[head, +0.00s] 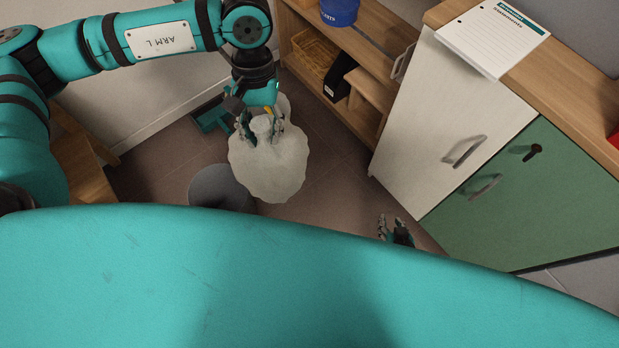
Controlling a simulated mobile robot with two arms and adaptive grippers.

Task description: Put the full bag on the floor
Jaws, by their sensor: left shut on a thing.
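A full, off-white bag (272,168) hangs in the middle of the head view with its gathered neck upward. My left gripper (262,128) is shut on the bag's neck from above. The bag's body partly covers the floor (325,178) behind it, and the height of its underside above the floor cannot be told. My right gripper (396,230) shows low and right of centre, apart from the bag. Most of my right arm is hidden, and the state of its fingers is too small to tell.
A grey round bin (218,188) stands just left of the bag. A wooden shelf (350,75), a white cabinet (445,110) and a green cabinet door (545,200) line the right. Brown floor shows between the bag and the cabinets. A wooden piece (85,165) is at left.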

